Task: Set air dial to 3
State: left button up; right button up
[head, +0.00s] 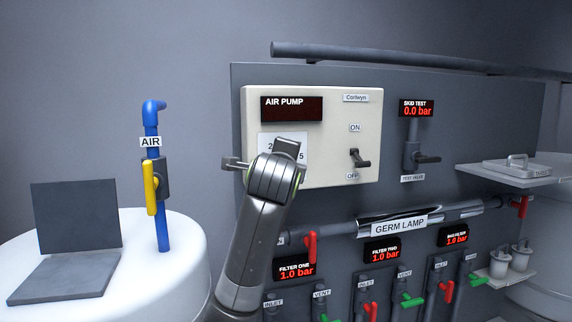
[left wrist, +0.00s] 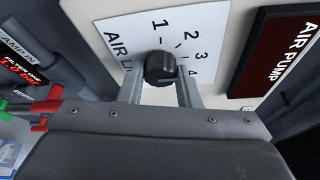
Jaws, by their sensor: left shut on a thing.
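The air dial is a black round knob (left wrist: 160,68) on a white plate (left wrist: 196,20) printed with 1, 2, 3 and 4 in the left wrist view. My left gripper (left wrist: 160,82) has one finger on each side of the knob and is shut on it. I cannot make out a pointer mark on the knob, so its setting is unclear. In the head view my left gripper (head: 284,152) covers the knob and much of the plate (head: 268,142), leaving a 2 and a 5 showing. My right gripper is not in view.
The cream air pump box (head: 335,108) has a dark display (head: 291,108) and an ON/OFF switch (head: 359,159) right of my gripper. Below are a germ lamp tube (head: 440,218) and red and green valves. A yellow-handled air valve (head: 150,188) stands at the left.

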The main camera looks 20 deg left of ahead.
pick_arm(q)
jog(key=o, duration=1)
jog(key=shift+a, duration=0.1)
jog(key=shift+b+v, duration=0.3)
jog(key=shift+v, duration=8.4)
jog(key=shift+f, duration=0.2)
